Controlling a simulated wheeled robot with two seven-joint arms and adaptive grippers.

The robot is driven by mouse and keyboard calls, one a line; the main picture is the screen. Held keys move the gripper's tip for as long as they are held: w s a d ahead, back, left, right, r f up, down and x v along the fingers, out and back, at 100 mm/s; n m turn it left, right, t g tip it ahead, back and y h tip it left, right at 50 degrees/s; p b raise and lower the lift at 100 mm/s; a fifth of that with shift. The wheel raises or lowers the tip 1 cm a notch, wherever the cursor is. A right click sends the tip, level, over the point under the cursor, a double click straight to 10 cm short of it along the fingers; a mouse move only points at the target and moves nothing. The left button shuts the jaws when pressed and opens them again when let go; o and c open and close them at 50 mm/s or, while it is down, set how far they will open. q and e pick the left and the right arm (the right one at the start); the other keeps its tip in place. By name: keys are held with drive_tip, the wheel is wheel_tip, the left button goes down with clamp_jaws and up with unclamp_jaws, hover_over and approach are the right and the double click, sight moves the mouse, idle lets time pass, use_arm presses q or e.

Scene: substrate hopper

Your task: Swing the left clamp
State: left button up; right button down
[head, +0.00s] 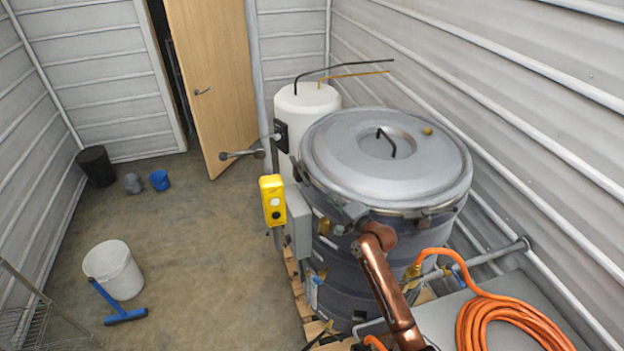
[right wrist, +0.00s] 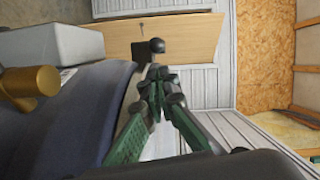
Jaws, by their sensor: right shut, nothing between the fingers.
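The grey lidded hopper (head: 385,165) stands upright at centre right in the head view. A dark clamp (head: 298,170) sits at the left edge of its rim. My right gripper (head: 350,213) is at the front-left of the rim, below and right of that clamp, its copper-coloured arm coming from the lower right. In the right wrist view its green-padded fingers (right wrist: 160,78) are closed together with nothing between them. A dark round knob (right wrist: 157,46) shows just beyond the fingertips; I cannot tell whether they touch. My left gripper is not visible.
A yellow control box (head: 272,200) and a grey box (head: 298,222) stand left of the hopper. A lever (head: 242,154) sticks out left near the white tank (head: 305,105). An orange hose (head: 505,325) lies at lower right. The floor at left is mostly clear, with a white bucket (head: 114,270).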

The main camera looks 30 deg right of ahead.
drive_tip(key=w+p, duration=0.1)
drive_tip(key=w, duration=0.3)
drive_tip(key=w+p, duration=0.1)
drive_tip(key=w, duration=0.2)
drive_tip(key=shift+w+a+f, duration=0.1)
drive_tip(key=shift+w+a, duration=0.1)
drive_tip(key=shift+w, duration=0.2)
drive_tip(key=shift+w+a+p, duration=0.1)
drive_tip(key=shift+w+p, duration=0.2)
drive_tip(key=shift+w, duration=0.3)
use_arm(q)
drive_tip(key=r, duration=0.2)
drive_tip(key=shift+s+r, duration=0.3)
use_arm(e)
drive_tip(key=shift+f, duration=0.1)
drive_tip(key=shift+w+a, duration=0.1)
